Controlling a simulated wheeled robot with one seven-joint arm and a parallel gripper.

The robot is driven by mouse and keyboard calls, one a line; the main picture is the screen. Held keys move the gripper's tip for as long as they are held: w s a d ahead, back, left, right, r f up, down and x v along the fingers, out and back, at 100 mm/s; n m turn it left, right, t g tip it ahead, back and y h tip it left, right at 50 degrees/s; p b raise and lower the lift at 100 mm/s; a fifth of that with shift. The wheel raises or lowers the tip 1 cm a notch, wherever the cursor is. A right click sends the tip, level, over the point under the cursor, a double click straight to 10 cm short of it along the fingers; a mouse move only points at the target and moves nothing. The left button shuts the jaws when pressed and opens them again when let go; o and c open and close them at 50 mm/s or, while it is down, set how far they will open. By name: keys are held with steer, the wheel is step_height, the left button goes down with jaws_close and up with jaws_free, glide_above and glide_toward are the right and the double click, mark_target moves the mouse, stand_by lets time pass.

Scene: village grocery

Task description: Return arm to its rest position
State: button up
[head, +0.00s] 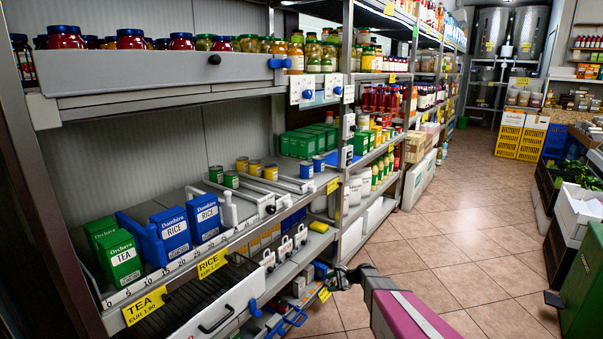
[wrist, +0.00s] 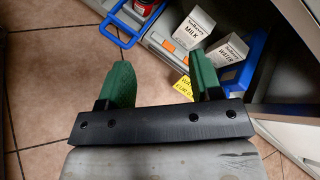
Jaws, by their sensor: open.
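My gripper (wrist: 158,62) shows in the wrist view with its two green fingers spread wide apart. It is open, and nothing is held between the fingers. Behind the gap lie floor tiles and the edge of a low shelf. In the head view my gripper (head: 346,277) is a small dark shape at the end of my pink arm. It is low down in front of the lower shelves, over the aisle floor, and its fingers are hard to make out there.
Shelving (head: 300,215) with tea, rice and cans fills the left. The tiled aisle (head: 450,225) is clear in the middle. Crates (head: 508,135) stand at the back, and a green box (head: 583,275) at right.

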steer(key=s+d+r+n+g+h, duration=0.1)
steer(key=s+r+n+h, duration=0.4)
steer(key=s+r, duration=0.6)
steer(key=s+d+r+n+g+h, duration=0.1)
steer(key=s+d+r+n+h, duration=0.2)
steer(key=s, duration=1.5)
step_height(320, 180, up, 8)
steer(key=n+h, duration=0.3)
steer(key=n, duration=0.3)
steer(key=shift+s+d+n+g+h, duration=0.25)
steer(key=shift+d+n+g+h, duration=0.05)
steer(key=shift+d, duration=0.1)
steer(key=shift+f, duration=0.1)
